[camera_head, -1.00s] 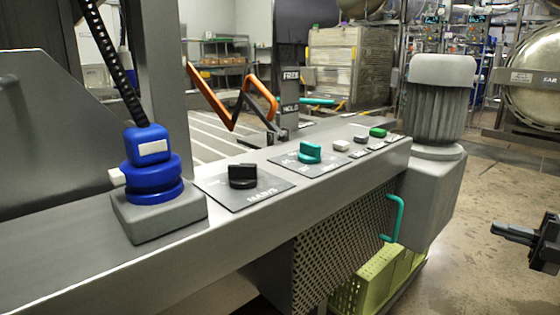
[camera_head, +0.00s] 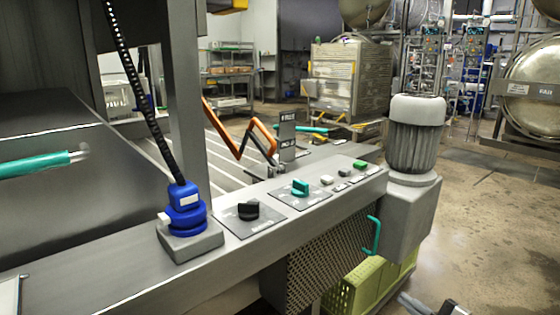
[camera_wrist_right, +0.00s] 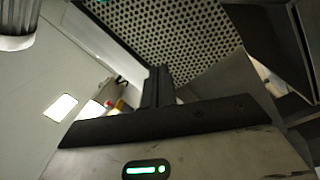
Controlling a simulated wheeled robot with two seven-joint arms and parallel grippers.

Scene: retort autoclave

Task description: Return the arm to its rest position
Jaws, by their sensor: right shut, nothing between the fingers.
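My right gripper (camera_head: 408,299) shows only in part at the bottom edge of the head view, low over the floor to the right of the machine's green crate. In the right wrist view its dark fingers (camera_wrist_right: 158,88) are together with nothing between them. Perforated metal (camera_wrist_right: 170,30) lies beyond the fingers in that view. The rest of my right arm is out of the head view. My left gripper is not in view.
A steel control ledge (camera_head: 130,285) carries a blue knob unit (camera_head: 187,210), a black switch (camera_head: 248,210) and a teal switch (camera_head: 300,187). A grey motor (camera_head: 415,140), teal handle (camera_head: 374,236) and green crate (camera_head: 355,288) are near my gripper. Floor (camera_head: 490,220) at right is clear.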

